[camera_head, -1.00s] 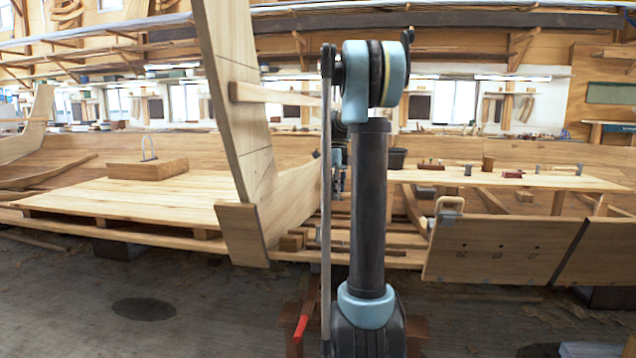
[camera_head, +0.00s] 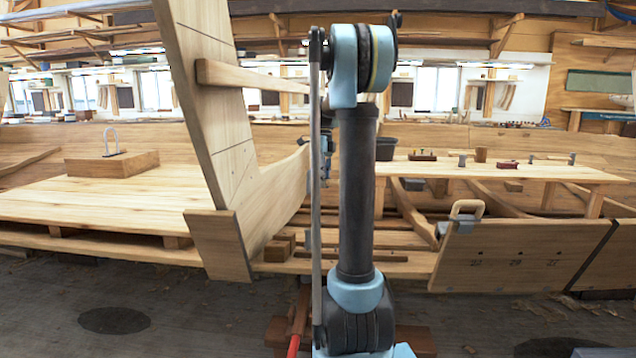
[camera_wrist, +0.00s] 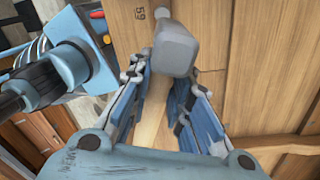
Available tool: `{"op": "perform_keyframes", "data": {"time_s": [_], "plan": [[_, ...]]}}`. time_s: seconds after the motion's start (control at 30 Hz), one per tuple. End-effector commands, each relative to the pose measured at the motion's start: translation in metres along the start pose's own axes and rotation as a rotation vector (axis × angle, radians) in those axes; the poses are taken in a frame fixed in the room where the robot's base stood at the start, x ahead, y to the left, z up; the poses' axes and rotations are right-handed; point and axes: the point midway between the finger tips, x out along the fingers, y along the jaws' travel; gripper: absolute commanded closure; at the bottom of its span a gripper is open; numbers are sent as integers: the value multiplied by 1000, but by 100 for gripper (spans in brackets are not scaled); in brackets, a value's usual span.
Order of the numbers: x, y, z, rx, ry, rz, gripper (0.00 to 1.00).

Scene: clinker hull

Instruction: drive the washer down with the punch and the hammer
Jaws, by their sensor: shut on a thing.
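My gripper (camera_wrist: 167,88) is shut on the hammer (camera_wrist: 176,48) in the wrist view. The hammer's grey head sits beyond the fingertips, and its pale wooden handle runs back between the blue fingers. In the head view my gripper (camera_head: 326,160) hangs small behind my arm, and the hammer cannot be made out there. I cannot pick out the washer or the punch for sure. Small grey, brown and red items stand on the long bench (camera_head: 535,170) at the right, too small to name.
A numbered plank (camera_head: 500,265) with a pale clamp-like fitting (camera_head: 462,212) stands front right. A tall slanted timber (camera_head: 215,110) rises left of my arm. A wide wooden platform (camera_head: 90,205) at the left carries a block (camera_head: 112,163). Dark floor (camera_head: 130,290) lies open in front.

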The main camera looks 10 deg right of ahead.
Motion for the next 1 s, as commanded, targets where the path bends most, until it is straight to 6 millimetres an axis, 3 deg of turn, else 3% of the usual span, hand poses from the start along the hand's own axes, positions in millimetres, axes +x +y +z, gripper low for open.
{"op": "perform_keyframes", "data": {"time_s": [0.37,0.8,1.0], "plan": [[4,7,9,-15,4,-1,100],[39,7,9,-16,4,-2,100],[41,7,9,-16,4,-1,100]]}}
